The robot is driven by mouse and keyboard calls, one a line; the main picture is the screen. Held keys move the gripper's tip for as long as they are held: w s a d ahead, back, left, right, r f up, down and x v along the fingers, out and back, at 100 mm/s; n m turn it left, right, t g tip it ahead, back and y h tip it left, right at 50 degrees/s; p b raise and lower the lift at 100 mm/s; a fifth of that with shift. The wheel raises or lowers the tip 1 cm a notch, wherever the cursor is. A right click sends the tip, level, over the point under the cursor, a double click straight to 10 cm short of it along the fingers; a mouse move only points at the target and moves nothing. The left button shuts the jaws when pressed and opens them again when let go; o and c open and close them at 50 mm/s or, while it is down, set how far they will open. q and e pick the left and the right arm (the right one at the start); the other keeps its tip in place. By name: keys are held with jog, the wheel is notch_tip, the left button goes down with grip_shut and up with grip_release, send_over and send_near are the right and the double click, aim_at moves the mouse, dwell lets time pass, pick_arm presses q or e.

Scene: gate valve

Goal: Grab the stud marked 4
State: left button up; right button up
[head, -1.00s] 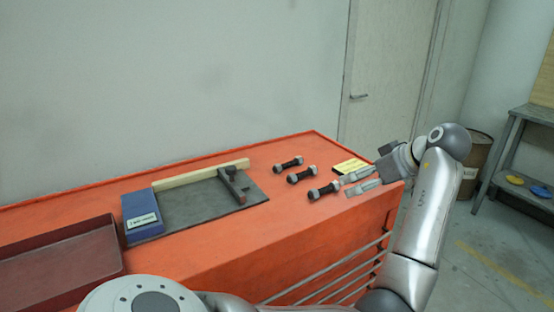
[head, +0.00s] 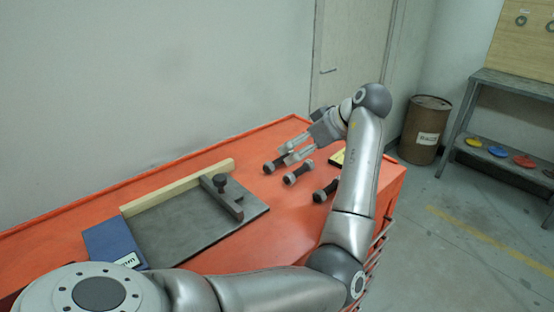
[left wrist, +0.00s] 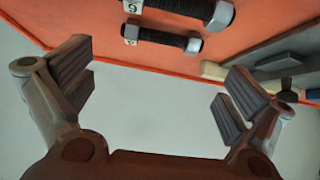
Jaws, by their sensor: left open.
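Three dark studs with grey nuts lie on the orange bench in the head view: the back one (head: 275,164), the middle one (head: 298,173) and the front one (head: 324,190), partly behind my arm. My left gripper (head: 291,150) is open and empty, near the back and middle studs. In the left wrist view, its fingers (left wrist: 156,85) are wide apart. Two studs show there, one at the top edge (left wrist: 185,8) and one below it (left wrist: 165,38). Their white tags carry a digit like 6 or 9; I cannot tell which. No 4 is readable.
A grey plate (head: 180,233) with a clamp block (head: 222,192), a wooden strip (head: 180,186) and a blue box (head: 112,243) lies left of the studs. A yellow card (head: 337,158) is partly hidden by my arm. A barrel (head: 424,130) stands beyond the bench.

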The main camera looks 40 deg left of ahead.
aim_at(282, 160)
pick_arm(q)
jog(key=x, duration=0.2)
jog(key=shift+a+f, duration=0.2)
jog(key=shift+a, duration=0.1)
jog(key=p+x, duration=0.1)
jog(key=x, duration=0.3)
jog(key=shift+s+a+f, duration=0.1)
jog(key=shift+s+a, duration=0.1)
jog(key=shift+a, duration=0.3)
jog(key=shift+a+f, duration=0.3)
jog(key=shift+f, duration=0.05)
jog(key=shift+d, duration=0.1)
jog(key=shift+c, duration=0.7)
jog(key=shift+r, duration=0.15)
jog(key=c, duration=0.9)
pick_arm(e)
jog(key=shift+a+r, duration=0.25)
jog(key=shift+r, duration=0.5)
